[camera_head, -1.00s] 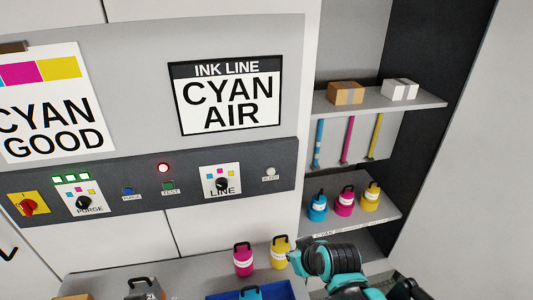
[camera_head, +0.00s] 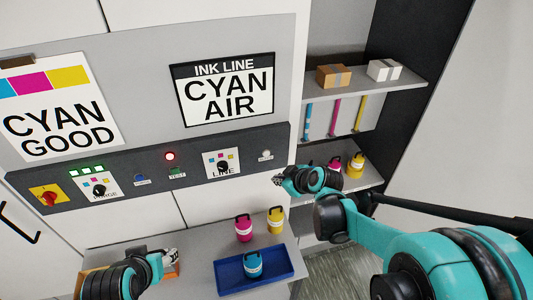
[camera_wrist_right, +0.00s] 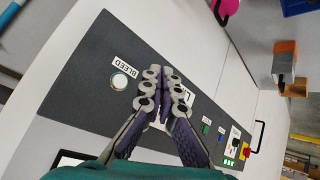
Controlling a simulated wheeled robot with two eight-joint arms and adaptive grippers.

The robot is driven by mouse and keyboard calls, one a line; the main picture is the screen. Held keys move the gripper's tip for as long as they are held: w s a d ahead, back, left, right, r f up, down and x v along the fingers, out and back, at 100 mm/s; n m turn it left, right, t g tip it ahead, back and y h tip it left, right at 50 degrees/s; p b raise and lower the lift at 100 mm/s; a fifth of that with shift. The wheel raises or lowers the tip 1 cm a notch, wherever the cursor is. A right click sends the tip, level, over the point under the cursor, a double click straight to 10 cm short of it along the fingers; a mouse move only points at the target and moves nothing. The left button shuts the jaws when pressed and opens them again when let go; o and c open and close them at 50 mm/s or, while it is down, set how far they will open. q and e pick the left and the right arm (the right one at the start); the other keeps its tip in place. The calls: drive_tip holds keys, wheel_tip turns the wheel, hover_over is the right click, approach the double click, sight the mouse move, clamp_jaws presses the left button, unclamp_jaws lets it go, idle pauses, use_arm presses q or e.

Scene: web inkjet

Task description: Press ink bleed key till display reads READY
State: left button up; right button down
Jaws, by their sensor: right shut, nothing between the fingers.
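The bleed key (camera_head: 265,154) is a pale round button at the right end of the dark control panel (camera_head: 130,170). In the right wrist view it is a white button (camera_wrist_right: 119,81) beside the label BLEED. The display (camera_head: 222,90) above the panel reads INK LINE, CYAN AIR. My right gripper (camera_head: 278,180) is shut and empty, just below the key in the head view. In the right wrist view its fingertips (camera_wrist_right: 163,78) are to the right of the key, apart from it in the picture. My left gripper (camera_head: 170,256) is low at the left; its finger opening is unclear.
The panel also has a red lamp (camera_head: 170,156), a line knob (camera_head: 222,166), a purge knob (camera_head: 99,190) and a red switch (camera_head: 49,198). Ink bottles (camera_head: 244,228) and a blue tray (camera_head: 225,279) are on the counter below. An open shelf (camera_head: 375,90) stands at right.

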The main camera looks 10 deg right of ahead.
sight(266, 154)
drive_tip(key=shift+w, duration=0.1)
drive_tip(key=shift+w+a+b, duration=0.15)
drive_tip(key=shift+w+b, duration=0.35)
drive_tip(key=shift+w, duration=3.85)
drive_tip(key=shift+w, duration=0.4)
drive_tip(key=shift+w, duration=0.45)
drive_tip(key=shift+s, duration=0.9)
